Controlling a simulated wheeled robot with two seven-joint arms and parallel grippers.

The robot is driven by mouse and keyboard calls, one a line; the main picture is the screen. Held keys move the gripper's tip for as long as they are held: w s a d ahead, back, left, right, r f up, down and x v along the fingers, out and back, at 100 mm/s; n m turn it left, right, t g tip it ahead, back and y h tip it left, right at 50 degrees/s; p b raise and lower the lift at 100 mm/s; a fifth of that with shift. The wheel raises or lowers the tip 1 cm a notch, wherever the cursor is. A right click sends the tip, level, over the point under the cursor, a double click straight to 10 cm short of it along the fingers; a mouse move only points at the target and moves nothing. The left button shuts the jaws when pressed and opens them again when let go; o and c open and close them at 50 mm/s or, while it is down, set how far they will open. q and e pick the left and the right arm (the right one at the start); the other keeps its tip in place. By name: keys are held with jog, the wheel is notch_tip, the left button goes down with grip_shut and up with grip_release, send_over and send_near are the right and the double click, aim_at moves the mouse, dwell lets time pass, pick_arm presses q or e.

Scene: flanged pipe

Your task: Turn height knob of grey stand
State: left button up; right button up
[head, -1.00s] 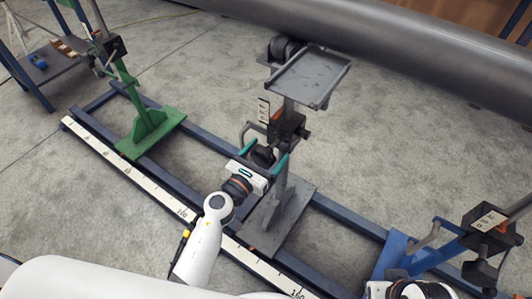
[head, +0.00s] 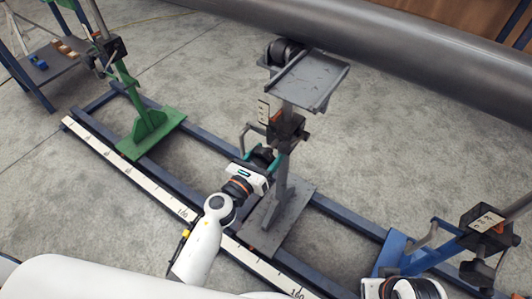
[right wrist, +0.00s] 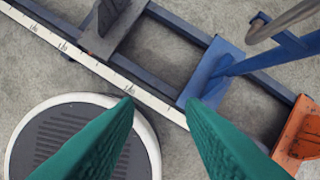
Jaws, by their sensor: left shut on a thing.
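The grey stand (head: 292,150) rises from a flat base plate on the rail frame, with a tilted tray-like top. Its black height knob (head: 262,155) sticks out from the post's near-left side, below the dark clamp block (head: 286,126). My left gripper (head: 261,161) is shut on this knob, its teal fingers on either side and partly hiding it. My right gripper (right wrist: 162,105) shows as two green fingers, apart and empty, above the floor and rail. In the head view only its white wrist part shows at the bottom right.
A green stand (head: 150,125) is at the left and a blue stand (head: 405,250) at the right, on the same rail frame with a white scale (head: 150,188). A large grey pipe (head: 420,60) crosses the back. An orange base (right wrist: 300,130) shows in the right wrist view.

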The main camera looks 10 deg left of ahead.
pick_arm(q)
jog(key=n+p, duration=0.1)
jog(key=n, duration=0.4)
jog(key=n+p, duration=0.2)
jog(key=n, duration=0.3)
jog(key=shift+s+d+r, duration=0.1)
jog(key=shift+d+r, duration=0.05)
jog(key=shift+r, duration=0.05)
jog(key=n+p, duration=0.3)
jog(key=n, duration=0.5)
jog(key=shift+r, duration=0.15)
jog(key=shift+n+p, duration=0.4)
jog(key=shift+n, duration=0.3)
pick_arm(e)
jog(key=s+f, duration=0.2)
jog(key=f, duration=0.9)
jog(key=s+f+g, duration=0.1)
jog(key=s+f, duration=0.2)
jog(key=f, duration=0.8)
jog(key=shift+s+d, duration=0.2)
jog(key=shift+d, duration=0.05)
jog(key=shift+f, duration=0.15)
pick_arm(q)
jog(key=o, duration=1)
